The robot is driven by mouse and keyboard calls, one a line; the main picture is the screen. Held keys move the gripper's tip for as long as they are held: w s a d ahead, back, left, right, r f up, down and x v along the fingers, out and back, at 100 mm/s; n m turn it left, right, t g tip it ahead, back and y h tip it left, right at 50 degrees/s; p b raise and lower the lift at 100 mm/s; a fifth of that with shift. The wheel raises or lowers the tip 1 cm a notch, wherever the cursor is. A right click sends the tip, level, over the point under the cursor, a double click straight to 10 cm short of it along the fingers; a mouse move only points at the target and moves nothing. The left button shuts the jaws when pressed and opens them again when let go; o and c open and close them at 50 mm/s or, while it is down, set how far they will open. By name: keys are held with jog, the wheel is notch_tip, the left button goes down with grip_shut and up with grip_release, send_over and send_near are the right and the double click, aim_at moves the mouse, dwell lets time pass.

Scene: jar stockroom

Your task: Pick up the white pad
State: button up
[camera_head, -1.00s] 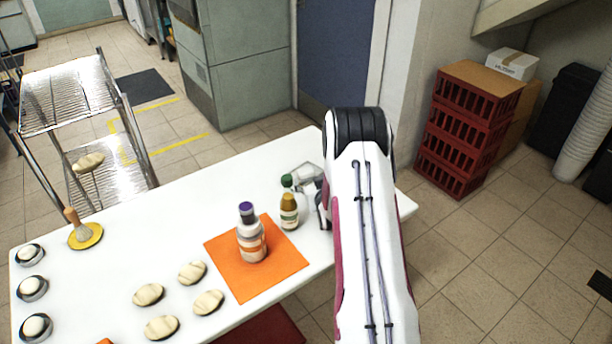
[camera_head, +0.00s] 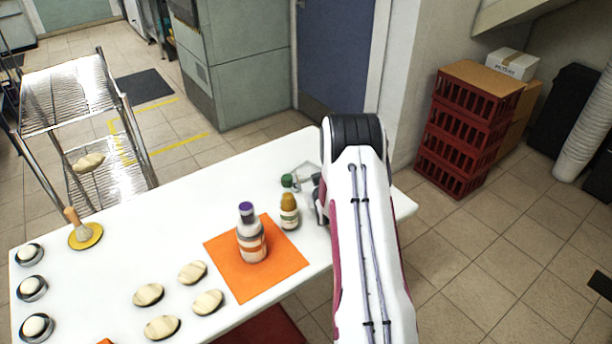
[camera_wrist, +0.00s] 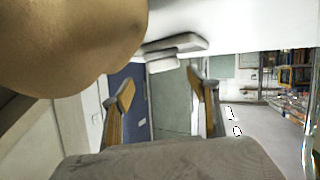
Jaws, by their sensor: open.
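A pale, flat thing that looks like the white pad (camera_wrist: 177,46) lies against the white table surface, which fills the top of the wrist view. In the head view its pale shape (camera_head: 306,169) shows faintly beside a green cap (camera_head: 288,181), partly hidden by my arm. My gripper (camera_wrist: 162,85) is open. Its two tan-lined fingers stand apart with nothing between them, and the pad lies beyond the tips, apart from them. In the head view my gripper (camera_head: 319,196) is mostly hidden behind my arm, at the table's right end.
A gold-capped bottle (camera_head: 289,212) stands close left of my gripper. A purple-capped bottle (camera_head: 251,240) stands on an orange mat (camera_head: 223,255). A large brown rounded thing (camera_wrist: 70,40) crowds the wrist view's upper left. The table's middle (camera_head: 190,220) is clear.

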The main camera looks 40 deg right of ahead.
aim_at(306, 172)
jog(key=shift+w, duration=0.1)
jog(key=shift+w+d+f, duration=0.1)
jog(key=shift+w+f, duration=0.15)
jog(key=shift+w, duration=0.45)
jog(key=shift+w+d+f, duration=0.1)
jog(key=shift+w+f, duration=0.15)
jog(key=shift+w, duration=0.45)
jog(key=shift+x, duration=1.1)
jog(key=shift+s, duration=0.1)
jog(key=c, duration=1.2)
jog(key=shift+r, duration=0.15)
notch_tip(306, 172, up, 10)
